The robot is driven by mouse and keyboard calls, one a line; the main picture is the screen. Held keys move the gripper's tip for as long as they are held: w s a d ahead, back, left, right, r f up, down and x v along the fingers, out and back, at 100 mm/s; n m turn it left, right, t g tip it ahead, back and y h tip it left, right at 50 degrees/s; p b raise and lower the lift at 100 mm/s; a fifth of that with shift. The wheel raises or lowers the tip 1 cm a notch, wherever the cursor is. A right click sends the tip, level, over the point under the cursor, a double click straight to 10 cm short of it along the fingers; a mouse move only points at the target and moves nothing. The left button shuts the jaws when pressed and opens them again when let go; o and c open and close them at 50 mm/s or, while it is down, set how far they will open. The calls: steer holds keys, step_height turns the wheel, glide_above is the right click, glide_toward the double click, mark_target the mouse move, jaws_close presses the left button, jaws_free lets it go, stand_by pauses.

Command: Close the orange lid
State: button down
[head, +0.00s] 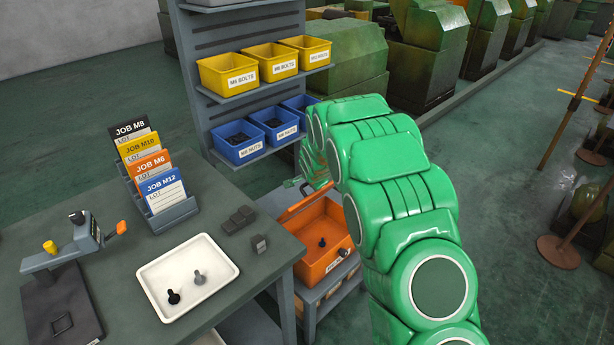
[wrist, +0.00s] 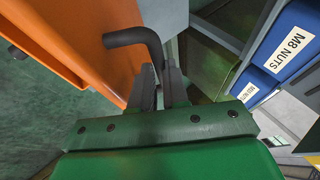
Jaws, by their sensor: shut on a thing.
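The orange bin (head: 325,262) stands on a low stand beside the table, with its top open and a dark bolt inside. The orange lid (head: 304,205) shows as a raised, nearly edge-on panel at the bin's back left; in the wrist view the large orange panel (wrist: 85,35) fills the upper left. A black bent handle (wrist: 135,37) sticks out beside that panel. My gripper (wrist: 160,75) is shut on the handle, with dark fingers on both sides of it. In the head view my green arm partly hides the gripper and the bin's right side.
Blue nut bins (head: 238,150) and yellow bolt bins (head: 228,88) sit on the shelf rack behind. The table (head: 215,262) at left holds a white tray (head: 150,283), job cards (head: 165,190) and small dark blocks (head: 238,220). Open floor lies to the right.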

steer(key=shift+s+d+f+t+y, duration=0.4)
steer(key=shift+s+d+f+t, duration=0.15)
steer(key=shift+s+d, duration=0.3)
steer(key=shift+s+d+f+m+t+y, duration=0.6)
steer(key=shift+s+d+f+t, duration=0.65)
steer(key=shift+f, duration=1.4)
steer(key=shift+s+d+f+m+t+y, duration=0.25)
steer(key=shift+s+d+f+t+y, duration=0.95)
steer(key=shift+f, duration=1.4)
steer(key=shift+s+d+f+m+t+y, duration=0.45)
steer(key=shift+s+d+f+t, duration=0.35)
steer(key=shift+s+d+f, duration=1.4)
steer(key=shift+w+a+f, duration=0.45)
steer(key=shift+f, duration=0.3)
steer(key=c, duration=1.4)
jaws_free()
steer(key=shift+o, duration=1.4)
steer(key=shift+r, duration=0.1)
steer(key=v, duration=0.7)
steer(key=shift+s, duration=0.35)
